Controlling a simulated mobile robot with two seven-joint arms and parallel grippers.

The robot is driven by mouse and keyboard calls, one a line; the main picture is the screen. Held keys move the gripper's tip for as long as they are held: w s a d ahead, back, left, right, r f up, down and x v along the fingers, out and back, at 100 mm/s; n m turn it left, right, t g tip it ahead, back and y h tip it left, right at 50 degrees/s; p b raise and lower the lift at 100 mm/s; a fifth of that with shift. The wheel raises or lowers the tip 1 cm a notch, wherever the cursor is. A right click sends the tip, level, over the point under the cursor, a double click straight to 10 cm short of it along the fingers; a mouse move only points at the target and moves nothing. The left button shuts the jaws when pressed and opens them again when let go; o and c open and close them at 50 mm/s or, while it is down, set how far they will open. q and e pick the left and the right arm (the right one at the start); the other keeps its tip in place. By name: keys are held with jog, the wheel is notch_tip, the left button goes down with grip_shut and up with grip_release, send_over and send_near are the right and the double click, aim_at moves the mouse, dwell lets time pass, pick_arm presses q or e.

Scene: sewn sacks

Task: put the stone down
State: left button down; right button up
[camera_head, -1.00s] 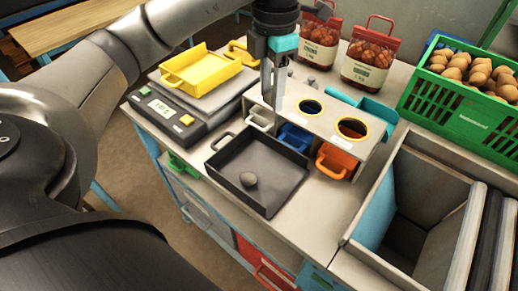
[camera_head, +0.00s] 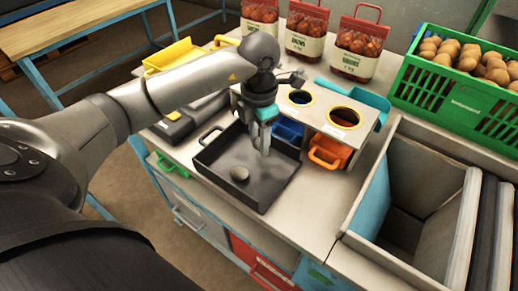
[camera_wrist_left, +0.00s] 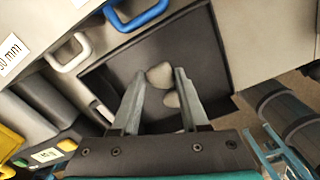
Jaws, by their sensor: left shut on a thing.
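My left gripper (camera_head: 263,150) points down inside the outline of the dark shallow tray (camera_head: 275,187). In the left wrist view its fingers (camera_wrist_left: 160,72) are shut on a grey stone (camera_wrist_left: 159,76) between the tips. This stone is hidden in the head view, and I cannot tell whether it touches the tray floor. My right gripper is not in view.
A grey stand with round holes (camera_head: 319,119) and blue and orange bins (camera_head: 327,153) borders the tray's far right side. A scale (camera_head: 172,126) and yellow pan (camera_head: 165,56) are left. Bagged sacks (camera_head: 304,27), a green crate (camera_head: 459,115) and an open box (camera_head: 365,250) surround the bench.

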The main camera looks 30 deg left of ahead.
pick_arm(q)
jog(key=shift+f, duration=1.8)
jog(key=shift+f+b, duration=0.15)
jog(key=shift+b, duration=0.15)
jog(key=shift+c, duration=2.1)
grip_release()
jog(key=shift+r, duration=0.35)
notch_tip(320, 180, up, 12)
jog(key=shift+f+p, duration=0.15)
jog(key=shift+p, duration=0.6)
